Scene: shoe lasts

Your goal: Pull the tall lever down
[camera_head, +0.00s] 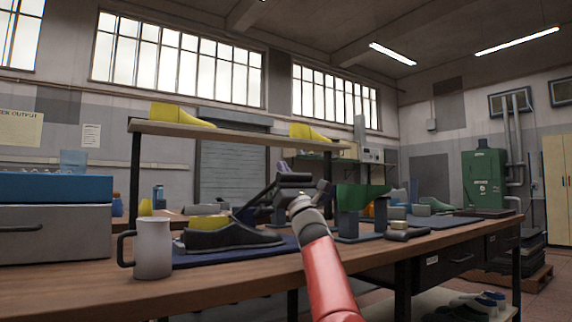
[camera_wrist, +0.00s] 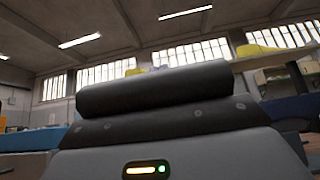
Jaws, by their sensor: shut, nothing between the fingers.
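My gripper (camera_head: 293,180) is above the middle of the workbench, at the end of my red arm, shut and empty. A dark slanted bar assembly (camera_head: 256,203) rises just left of it, above the dark shoe-shaped piece. I cannot tell whether this is the tall lever, or whether it touches my gripper. The fingertips do not show clearly in the head view. In the wrist view a thick dark cylinder (camera_wrist: 155,88) crosses above a grey casing (camera_wrist: 190,157) with a yellow and green light, hiding what lies beyond. No lever is clearly recognisable there.
A white mug (camera_head: 153,248) stands at the bench's front left, beside a dark shoe-shaped piece (camera_head: 230,236) on a blue mat. A grey drawer box (camera_head: 55,240) is further left. Blue-grey uprights (camera_head: 347,224) stand right of my arm. Yellow lasts (camera_head: 182,115) sit on the shelf above.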

